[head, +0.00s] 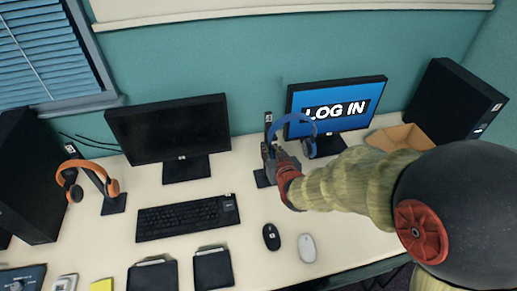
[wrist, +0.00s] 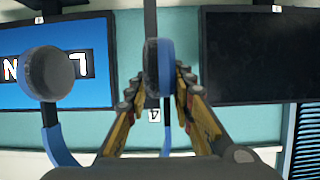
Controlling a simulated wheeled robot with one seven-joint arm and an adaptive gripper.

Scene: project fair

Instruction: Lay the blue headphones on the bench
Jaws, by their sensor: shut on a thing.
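The blue headphones (head: 291,117) are up at the black stand (head: 268,119), in front of the lit monitor. My gripper (head: 270,152) reaches in from the right and is shut on one ear cup. In the wrist view that cup (wrist: 158,66) sits between my two fingers (wrist: 160,88), and the other cup (wrist: 48,74) hangs free to the left. I cannot tell whether the band still touches the stand. The bench (head: 345,225) is the pale tabletop below.
Orange headphones (head: 113,187) hang on another stand at left. A keyboard (head: 187,217), a black mouse (head: 271,237) and a white mouse (head: 307,247) lie in front. Bare bench lies right of the mice.

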